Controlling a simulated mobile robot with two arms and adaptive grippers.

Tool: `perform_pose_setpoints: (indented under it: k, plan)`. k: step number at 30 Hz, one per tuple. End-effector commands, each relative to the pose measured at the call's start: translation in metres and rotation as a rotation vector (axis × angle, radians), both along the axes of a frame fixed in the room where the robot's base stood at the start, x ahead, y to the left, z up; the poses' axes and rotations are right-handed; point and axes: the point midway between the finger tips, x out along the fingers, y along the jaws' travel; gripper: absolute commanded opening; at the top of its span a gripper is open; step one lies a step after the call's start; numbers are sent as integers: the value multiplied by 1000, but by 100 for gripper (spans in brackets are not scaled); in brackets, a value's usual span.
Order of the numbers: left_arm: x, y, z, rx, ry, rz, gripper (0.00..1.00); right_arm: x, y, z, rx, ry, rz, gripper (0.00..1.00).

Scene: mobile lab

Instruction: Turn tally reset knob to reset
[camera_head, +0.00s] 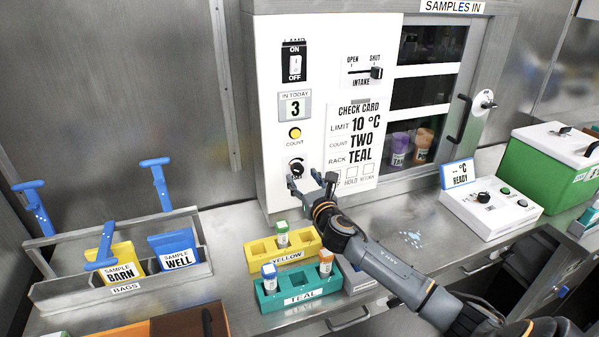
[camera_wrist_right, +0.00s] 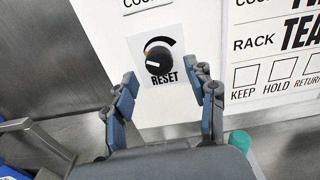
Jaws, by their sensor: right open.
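The tally reset knob (camera_head: 296,167) is a small black dial on the white panel, below the yellow count button (camera_head: 295,133) and the tally display (camera_head: 295,107) reading 3. My right gripper (camera_head: 312,180) is open just in front of and slightly below the knob. In the wrist view its fingers (camera_wrist_right: 165,98) stand either side of the knob's lower area, apart from it. My left gripper is not in view.
The panel also carries an ON/OFF switch (camera_head: 295,64), an intake slider (camera_head: 376,72) and a check card (camera_head: 353,145). Below stand a yellow rack (camera_head: 262,255) and a teal rack (camera_head: 272,302) with capped vials. A bag holder (camera_head: 50,290) is at left, a control box (camera_head: 510,215) at right.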

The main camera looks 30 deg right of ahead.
Motion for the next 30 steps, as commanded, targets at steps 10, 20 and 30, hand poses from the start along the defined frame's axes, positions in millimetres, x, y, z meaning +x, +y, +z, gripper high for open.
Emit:
perform_pose_setpoints:
  k: [10,20,30]
  plan:
    - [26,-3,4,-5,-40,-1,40,31,-7,0,1,0,2,56]
    - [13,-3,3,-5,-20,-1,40,31,-7,0,1,0,2,44]
    - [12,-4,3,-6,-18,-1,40,31,-7,0,3,-1,1,2]
